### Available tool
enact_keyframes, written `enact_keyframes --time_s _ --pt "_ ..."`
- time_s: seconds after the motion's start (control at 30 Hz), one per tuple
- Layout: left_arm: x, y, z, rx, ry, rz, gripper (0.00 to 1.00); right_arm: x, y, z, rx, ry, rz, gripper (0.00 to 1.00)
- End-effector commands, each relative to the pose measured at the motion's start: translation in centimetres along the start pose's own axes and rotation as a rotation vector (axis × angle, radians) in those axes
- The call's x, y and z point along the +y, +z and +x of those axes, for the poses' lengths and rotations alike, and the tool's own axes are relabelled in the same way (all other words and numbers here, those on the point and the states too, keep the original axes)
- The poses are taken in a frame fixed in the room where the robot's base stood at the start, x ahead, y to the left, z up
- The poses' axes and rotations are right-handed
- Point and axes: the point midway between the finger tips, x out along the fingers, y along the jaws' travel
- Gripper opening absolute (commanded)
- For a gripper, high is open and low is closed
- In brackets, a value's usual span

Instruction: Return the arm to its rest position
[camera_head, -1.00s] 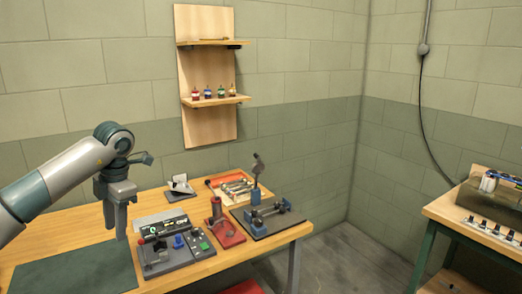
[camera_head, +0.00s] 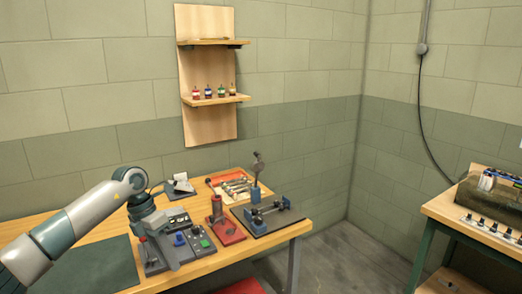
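My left arm comes in from the left edge, its elbow-like grey joint in front of the workbench (camera_head: 30,235). My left gripper (camera_head: 150,224) points down over the left part of the grey control panel (camera_head: 180,255). Its fingers are dark, small and seen from behind, so whether they are open or shut does not show. I see nothing held in it. It overlaps the panel's left edge in the picture; whether it touches cannot be told. My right gripper is not in view.
A red stand (camera_head: 224,228), a blue clamp fixture (camera_head: 268,215) and a tool tray (camera_head: 232,186) stand to the right on the bench. A dark green mat (camera_head: 100,270) lies bare at the left. A shelf (camera_head: 215,100) with several small bottles hangs behind. A second table (camera_head: 465,222) is at right.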

Motion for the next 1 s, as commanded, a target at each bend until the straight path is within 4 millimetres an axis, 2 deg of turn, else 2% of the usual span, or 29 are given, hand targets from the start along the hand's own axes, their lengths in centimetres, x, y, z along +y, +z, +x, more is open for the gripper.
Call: enact_keyframes --time_s 0.03,0.1,0.3,0.47,0.57,0.67,0.87,1.0 --pt "-1.3 0.7 2.6 -0.029 -0.082 -0.016 0.34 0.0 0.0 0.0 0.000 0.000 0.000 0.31" --pt "-3.3 2.0 5.7 -0.093 -0.212 -0.052 0.34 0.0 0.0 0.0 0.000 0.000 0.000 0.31" --pt "-8.2 5.7 12.9 -0.297 -0.588 -0.254 0.34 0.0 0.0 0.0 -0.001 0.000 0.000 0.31" --pt "-9.3 7.6 17.6 -0.454 -0.841 -0.513 0.34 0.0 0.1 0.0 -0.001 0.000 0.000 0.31" --pt "-8.5 7.9 20.8 -0.545 -0.971 -0.717 0.34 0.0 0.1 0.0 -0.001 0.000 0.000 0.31" --pt "-6.8 7.3 24.6 -0.628 -1.073 -0.951 0.34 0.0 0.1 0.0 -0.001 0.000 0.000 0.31" --pt "-2.3 2.6 33.6 -0.754 -1.168 -1.444 0.34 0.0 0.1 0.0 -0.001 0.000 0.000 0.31" --pt "-0.1 -2.1 39.6 -0.800 -1.162 -1.733 0.34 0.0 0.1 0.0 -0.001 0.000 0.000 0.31"
